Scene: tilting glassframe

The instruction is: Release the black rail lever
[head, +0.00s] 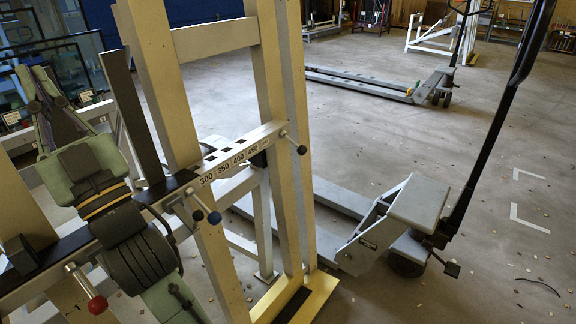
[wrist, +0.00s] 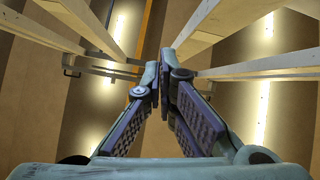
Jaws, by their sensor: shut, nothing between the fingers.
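A pale frame carries a rail (head: 240,153) with a printed scale reading 300 to 450. A lever with a black ball knob (head: 301,149) sticks out at the rail's right end. A second black knob (head: 197,215) and a blue knob (head: 214,217) sit close together lower on the rail. I cannot tell which black-knobbed lever the task means. My gripper (head: 36,76) is at the upper left, well away from these knobs. In the wrist view my gripper (wrist: 160,82) is shut and empty, its fingertips together. No lever can be made out there.
A red knob (head: 97,304) sits at the lower left, near my arm. Pale uprights (head: 160,85) stand between my gripper and the right-end knob. A pallet truck (head: 410,205) stands right of the frame, another (head: 375,88) behind. Open floor lies at the right.

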